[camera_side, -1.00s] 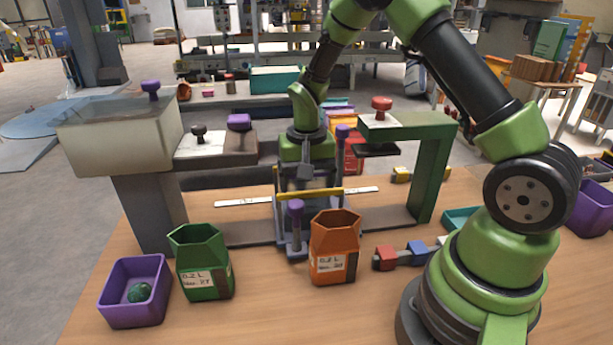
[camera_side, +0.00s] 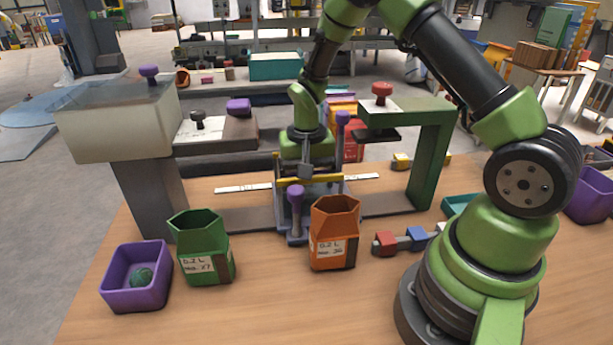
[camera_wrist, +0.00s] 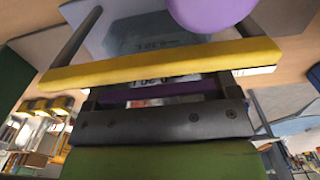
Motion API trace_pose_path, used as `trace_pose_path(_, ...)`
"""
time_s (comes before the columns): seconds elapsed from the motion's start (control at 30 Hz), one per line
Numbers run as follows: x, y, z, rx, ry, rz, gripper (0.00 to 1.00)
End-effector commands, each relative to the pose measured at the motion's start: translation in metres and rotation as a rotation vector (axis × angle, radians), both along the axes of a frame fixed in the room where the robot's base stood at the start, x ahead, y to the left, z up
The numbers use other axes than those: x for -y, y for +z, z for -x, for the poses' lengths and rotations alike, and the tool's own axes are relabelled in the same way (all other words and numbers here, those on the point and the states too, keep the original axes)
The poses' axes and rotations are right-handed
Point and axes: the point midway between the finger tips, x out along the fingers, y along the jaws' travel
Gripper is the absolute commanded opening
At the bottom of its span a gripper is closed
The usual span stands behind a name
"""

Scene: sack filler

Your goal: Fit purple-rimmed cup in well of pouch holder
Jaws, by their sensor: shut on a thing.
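The pouch holder (camera_side: 284,235) is a grey-blue frame at the middle of the bench with a yellow bar (camera_side: 310,181) across it and purple-topped posts (camera_side: 295,193). My gripper (camera_side: 305,172) points down at the holder, just behind the yellow bar. In the wrist view my gripper (camera_wrist: 165,98) is shut on the purple-rimmed cup, whose purple rim (camera_wrist: 165,90) shows as a strip between the jaws. The cup's body is mostly hidden by the bar and jaws. I cannot tell how deep it sits in the well. A purple knob (camera_wrist: 210,12) fills the top of the wrist view.
A green pot (camera_side: 203,250) and an orange pot (camera_side: 333,235) stand in front of the holder. A purple bin (camera_side: 135,280) is front left. A hopper (camera_side: 120,125) stands left and a green arched frame (camera_side: 430,160) right. Red and blue blocks (camera_side: 388,243) lie front right.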

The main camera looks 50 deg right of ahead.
Motion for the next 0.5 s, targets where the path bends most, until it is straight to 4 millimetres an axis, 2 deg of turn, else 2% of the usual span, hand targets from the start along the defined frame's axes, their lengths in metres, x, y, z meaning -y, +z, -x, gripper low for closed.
trace_pose_path(0.03, 0.000, 0.000, 0.000, 0.000, 0.000, 0.000, 0.85)
trace_pose_path(0.1, 0.000, 0.000, 0.000, 0.000, 0.000, 0.000, 1.00)
trace_pose_path(0.37, 0.000, 0.003, 0.000, 0.001, 0.000, 0.001, 1.00)
trace_pose_path(0.5, 0.000, 0.019, -0.001, 0.004, 0.002, 0.001, 1.00)
